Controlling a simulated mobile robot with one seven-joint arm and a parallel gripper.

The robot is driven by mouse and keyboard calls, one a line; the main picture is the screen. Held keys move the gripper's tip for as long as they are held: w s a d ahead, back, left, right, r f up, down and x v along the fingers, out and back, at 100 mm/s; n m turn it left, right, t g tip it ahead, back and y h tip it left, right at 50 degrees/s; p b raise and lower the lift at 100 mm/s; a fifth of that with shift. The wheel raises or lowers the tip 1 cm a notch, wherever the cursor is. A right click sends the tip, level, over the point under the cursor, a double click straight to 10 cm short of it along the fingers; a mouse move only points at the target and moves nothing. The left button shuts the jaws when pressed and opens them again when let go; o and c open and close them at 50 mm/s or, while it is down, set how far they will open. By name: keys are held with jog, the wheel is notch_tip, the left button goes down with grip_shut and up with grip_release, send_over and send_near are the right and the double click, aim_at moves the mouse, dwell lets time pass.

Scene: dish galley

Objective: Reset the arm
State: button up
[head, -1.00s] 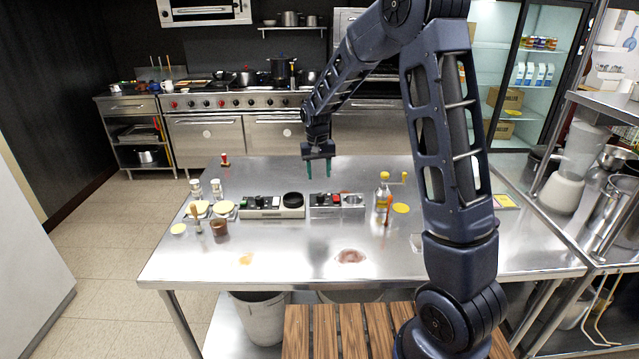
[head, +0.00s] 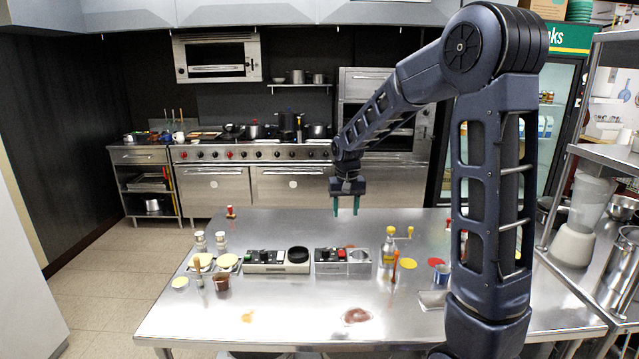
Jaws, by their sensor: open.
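My gripper (head: 346,206) hangs from my dark blue arm with its two green fingers pointing down and apart. It is open and nothing shows between the fingers. It appears above the far part of the steel table (head: 280,323), clear of the things standing there. My arm rises at the right of the picture, bends at the top and reaches left and down. It hides part of the table's right side and part of the glass-door fridge.
Two devices (head: 277,262) (head: 343,261), shakers (head: 200,240), a brown pot (head: 221,282), a yellow-topped bottle (head: 389,250) and a metal cup (head: 441,274) stand on the table. A reddish stain (head: 356,316) marks its front. A shelf with a blender (head: 580,220) stands right. The front table area is mostly clear.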

jog(key=s+d+r+t, duration=0.2)
jog(key=s+d+r, duration=0.7)
jog(key=s+d, duration=0.4)
jog(key=s+d+t, duration=0.1)
jog(key=s+d, duration=0.2)
jog(key=s, duration=0.4)
jog(key=s+d+m, duration=0.1)
jog(key=s+d, duration=0.2)
jog(key=s, duration=0.4)
jog(key=shift+s+d+r+t, duration=0.2)
jog(key=shift+s+t, duration=0.05)
jog(key=shift+t, duration=0.15)
